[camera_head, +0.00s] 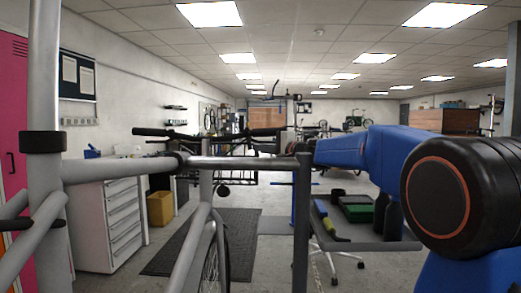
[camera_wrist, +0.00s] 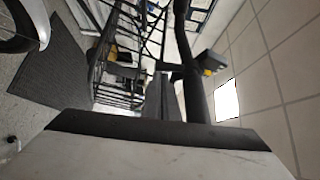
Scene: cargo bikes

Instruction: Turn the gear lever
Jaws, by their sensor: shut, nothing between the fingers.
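In the wrist view, a black handlebar tube (camera_wrist: 192,85) runs up the picture, right of my gripper. A small dark part with a yellow patch (camera_wrist: 209,64) sits at this bar; it may be the gear lever, but I cannot tell for sure. My gripper (camera_wrist: 163,92) is shut and empty, its grey fingers close beside the bar. I cannot tell whether they touch it. In the head view, a bike's dark handlebar (camera_head: 205,135) shows beyond the grey tubes, left of my blue arm. My fingertips and the lever cannot be made out there.
Grey frame tubes (camera_head: 120,167) cross the foreground of the head view. A white drawer cabinet (camera_head: 122,218) and a yellow bin (camera_head: 160,208) stand at left. A dark mat (camera_head: 235,235) lies on the floor. A green box (camera_head: 357,208) sits beyond my arm.

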